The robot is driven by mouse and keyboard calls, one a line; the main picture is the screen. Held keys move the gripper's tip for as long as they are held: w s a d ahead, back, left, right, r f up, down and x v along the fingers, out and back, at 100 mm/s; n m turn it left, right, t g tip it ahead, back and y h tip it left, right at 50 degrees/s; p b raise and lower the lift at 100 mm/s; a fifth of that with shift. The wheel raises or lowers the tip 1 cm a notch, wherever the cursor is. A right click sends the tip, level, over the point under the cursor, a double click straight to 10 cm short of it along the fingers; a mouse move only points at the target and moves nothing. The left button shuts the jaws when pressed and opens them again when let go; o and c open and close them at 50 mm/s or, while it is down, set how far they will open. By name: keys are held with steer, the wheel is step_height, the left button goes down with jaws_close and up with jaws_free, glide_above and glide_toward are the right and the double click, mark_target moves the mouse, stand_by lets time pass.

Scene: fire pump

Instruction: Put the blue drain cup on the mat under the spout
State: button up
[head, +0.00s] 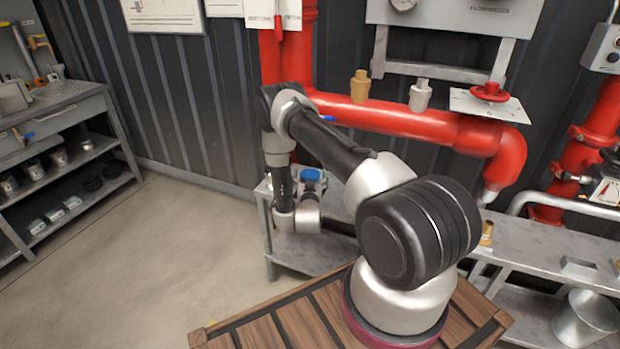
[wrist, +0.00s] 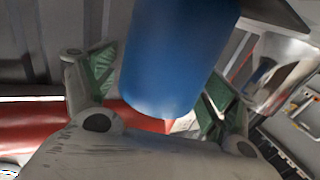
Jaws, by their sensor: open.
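The blue drain cup (wrist: 175,55) fills the upper middle of the wrist view, between the two green-padded fingers of my gripper (wrist: 158,88). The fingers are spread, with the cup between them; I cannot tell whether either pad touches it. In the head view only a small blue part of the cup (head: 310,174) shows at my gripper (head: 311,184), at the left end of the grey bench. A grey spout (head: 488,196) points down from the end of the red pipe at right. My arm covers much of the bench, and I cannot make out the mat.
The red pipe (head: 400,118) runs along the wall above the grey bench (head: 545,248). A brass fitting (head: 487,232) stands on the bench near the spout. A metal bucket (head: 586,318) is at lower right. Shelves (head: 65,150) stand at left, with open floor between.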

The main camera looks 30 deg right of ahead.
steer(key=v, duration=1.2)
steer(key=w+a+r+m+g+y, duration=0.1)
steer(key=w+a+r+g+y, duration=0.15)
steer(key=w+r, duration=0.8)
steer(key=s+a+r+n+g+y, duration=0.1)
steer(key=a+r+y, duration=0.15)
steer(key=r, duration=0.55)
steer(key=s+a+r+n+g+y, duration=0.1)
steer(key=s+r+y, duration=0.15)
steer(key=r, duration=0.55)
steer(key=s+a+r+n+g+y, duration=0.1)
steer(key=s+r+n+g+y, duration=0.2)
steer(key=s+r, duration=1.1)
steer(key=s+d+n+g, duration=0.1)
steer(key=s+g, duration=0.1)
steer(key=s, duration=0.9)
steer(key=s+d+r+n+g+h, duration=0.1)
steer(key=s+d+g, duration=0.1)
steer(key=s, duration=1)
steer(key=shift+r, duration=0.3)
steer(key=shift+h, duration=0.25)
steer(key=shift+c, duration=0.2)
